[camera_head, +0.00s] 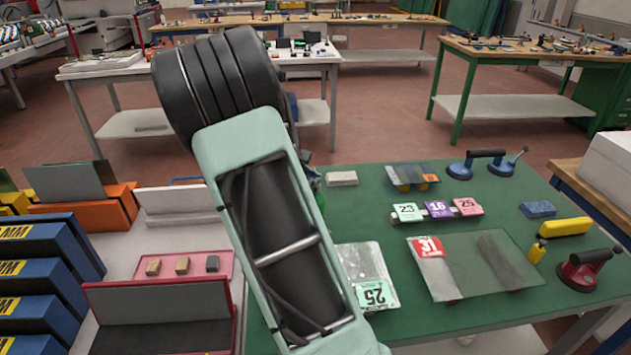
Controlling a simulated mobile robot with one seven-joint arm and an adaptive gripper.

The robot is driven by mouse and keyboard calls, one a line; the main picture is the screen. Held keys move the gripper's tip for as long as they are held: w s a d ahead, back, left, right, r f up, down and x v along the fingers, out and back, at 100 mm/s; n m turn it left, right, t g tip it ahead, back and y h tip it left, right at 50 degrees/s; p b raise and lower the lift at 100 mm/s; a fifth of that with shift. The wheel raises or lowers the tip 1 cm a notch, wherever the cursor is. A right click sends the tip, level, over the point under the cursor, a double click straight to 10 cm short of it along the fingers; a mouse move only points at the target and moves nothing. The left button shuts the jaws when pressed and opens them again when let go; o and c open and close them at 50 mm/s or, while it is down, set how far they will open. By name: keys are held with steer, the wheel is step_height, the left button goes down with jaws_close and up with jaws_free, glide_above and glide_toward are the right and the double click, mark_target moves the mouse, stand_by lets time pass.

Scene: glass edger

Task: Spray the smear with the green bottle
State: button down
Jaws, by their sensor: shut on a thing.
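My gripper (305,156) is mostly hidden behind my own arm, near the left edge of the green table (380,215). A bright green sliver, apparently the green bottle (315,182), shows beside it; most of it is hidden. A glass sheet (470,270) with a red 31 tag (427,247) lies on the table, right of my gripper and closer to the camera. It has a dark smear (502,262) on its right part and a pale patch (437,278) under the tag. I cannot tell which mark the task means.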

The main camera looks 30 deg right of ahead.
steer(key=shift+r+p, duration=2.3)
steer(key=shift+r, duration=0.15)
